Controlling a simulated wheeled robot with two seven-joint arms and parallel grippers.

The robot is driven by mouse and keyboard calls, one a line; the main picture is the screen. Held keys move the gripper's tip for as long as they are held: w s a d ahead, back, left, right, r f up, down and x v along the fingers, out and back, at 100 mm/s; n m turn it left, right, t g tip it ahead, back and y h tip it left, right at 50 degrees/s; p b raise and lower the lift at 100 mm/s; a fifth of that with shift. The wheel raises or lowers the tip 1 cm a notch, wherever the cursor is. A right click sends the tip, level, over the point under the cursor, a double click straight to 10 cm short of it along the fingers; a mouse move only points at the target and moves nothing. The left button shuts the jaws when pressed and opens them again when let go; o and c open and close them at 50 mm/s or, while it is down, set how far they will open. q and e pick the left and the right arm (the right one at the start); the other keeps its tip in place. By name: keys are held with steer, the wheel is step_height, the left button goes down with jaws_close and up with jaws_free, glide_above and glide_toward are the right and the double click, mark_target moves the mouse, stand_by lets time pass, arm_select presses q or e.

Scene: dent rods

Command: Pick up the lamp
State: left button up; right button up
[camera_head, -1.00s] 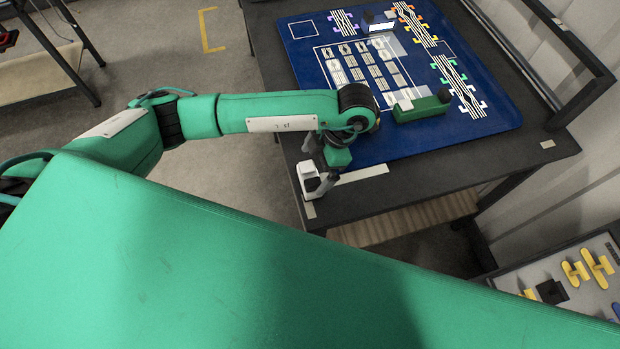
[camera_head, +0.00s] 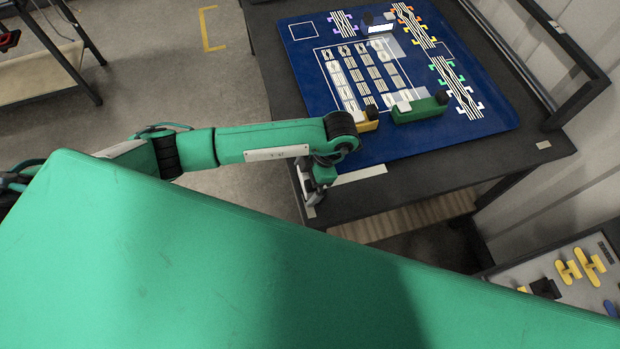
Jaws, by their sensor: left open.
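A small object with a dark round knob (camera_head: 367,18) and a bright white lit patch (camera_head: 380,28) beside it stands at the far edge of the blue mat (camera_head: 310,95); it looks like the lamp, but it is small in the picture. My left gripper (camera_head: 316,192) hangs down at the near left corner of the dark table, well apart from the lit object. It is open, and I see nothing held in it. Its fingertips are small and partly dark. My right gripper is not in view.
A green block (camera_head: 420,111) with a dark knob and a yellow block (camera_head: 368,121) with a dark knob stand on the mat's near part. Rows of pale rods (camera_head: 375,72) lie in the middle. A panel with yellow parts (camera_head: 568,271) is lower right.

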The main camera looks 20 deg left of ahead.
arm_select(q)
steer(key=c, duration=1.1)
steer(key=shift+o, duration=0.2)
steer(key=shift+r, duration=0.15)
steer(key=shift+r, duration=0.3)
step_height(320, 180, up, 19)
steer(key=b, duration=0.2)
